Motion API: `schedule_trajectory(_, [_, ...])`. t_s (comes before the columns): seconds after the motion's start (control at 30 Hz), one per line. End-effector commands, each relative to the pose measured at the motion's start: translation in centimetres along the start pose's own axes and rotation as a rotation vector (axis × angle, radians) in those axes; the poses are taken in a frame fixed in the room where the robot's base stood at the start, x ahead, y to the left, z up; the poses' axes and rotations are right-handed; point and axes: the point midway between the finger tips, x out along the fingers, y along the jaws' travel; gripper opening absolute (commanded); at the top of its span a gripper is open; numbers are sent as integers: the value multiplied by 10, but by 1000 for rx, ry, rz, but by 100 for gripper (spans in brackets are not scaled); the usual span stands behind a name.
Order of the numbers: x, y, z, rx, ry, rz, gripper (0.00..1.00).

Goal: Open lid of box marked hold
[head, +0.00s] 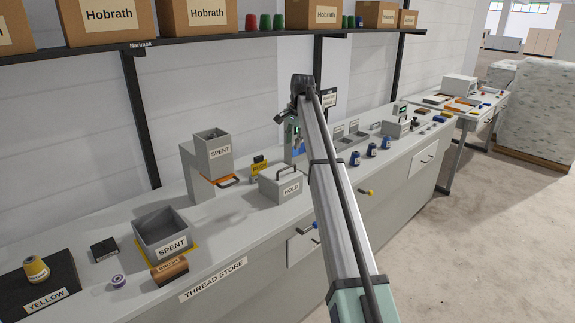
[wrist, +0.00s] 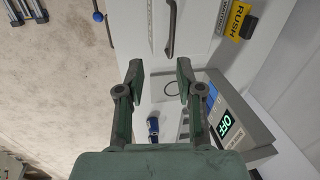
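The grey box marked HOLD (head: 281,188) stands on the counter in the head view. Its lid is closed, with a dark bar handle (head: 287,171) on top. In the wrist view that appears to be the dark handle (wrist: 171,32) at the top centre, beyond my fingertips. My gripper (head: 292,130) is above the counter, to the right of and behind the box, partly hidden by my arm. In the wrist view my gripper (wrist: 161,76) is open, with nothing between its fingers and apart from the handle.
Blue spools (head: 371,149) stand to the right. A shelf (head: 230,39) runs above.

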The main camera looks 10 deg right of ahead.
Motion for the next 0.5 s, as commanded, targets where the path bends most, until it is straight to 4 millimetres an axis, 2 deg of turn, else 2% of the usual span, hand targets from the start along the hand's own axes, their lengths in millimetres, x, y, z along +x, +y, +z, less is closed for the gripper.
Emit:
schedule_trajectory(0.03, [-20, -13, -9, 20, 1, -5, 36])
schedule_trajectory(0.07, [-28, -16, -10, 30, 1, -6, 36])
schedule_trajectory(0.2, [-43, -21, -13, 55, 0, -9, 36])
schedule_trajectory(0.37, [-30, -20, -11, 57, -1, -7, 36])
schedule_trajectory(0.5, [-8, -20, -11, 56, -1, -7, 36])
